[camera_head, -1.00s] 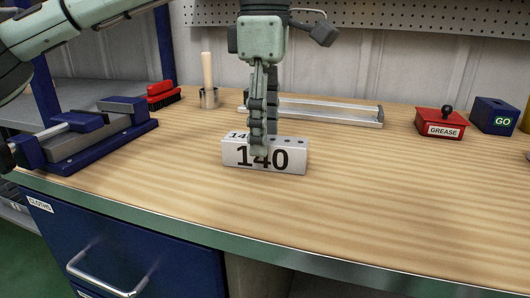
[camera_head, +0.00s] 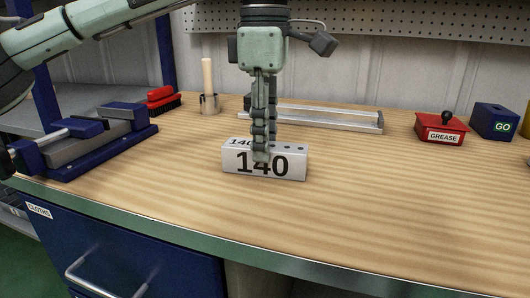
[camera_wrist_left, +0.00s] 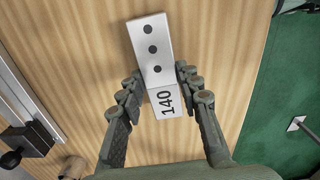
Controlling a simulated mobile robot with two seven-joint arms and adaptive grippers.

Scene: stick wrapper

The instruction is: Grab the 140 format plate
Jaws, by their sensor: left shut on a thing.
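The 140 format plate (camera_head: 290,164) is a white block with "140" in black on its front and top, and dark holes along its top. It is on the wooden bench near the front edge. My left gripper (camera_head: 262,155) points straight down over its left-middle part, one finger in front of the "140" face. In the left wrist view, the plate (camera_wrist_left: 152,48) lies between the two fingers of my left gripper (camera_wrist_left: 156,88), which are shut on its sides. My right gripper is not in view.
A metal tray (camera_head: 345,122) lies behind the plate. A blue vise (camera_head: 85,137) and a cup (camera_head: 209,104) with a stick stand left. A red GREASE box (camera_head: 440,129) and a blue GO box (camera_head: 493,121) stand right. The bench front right is clear.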

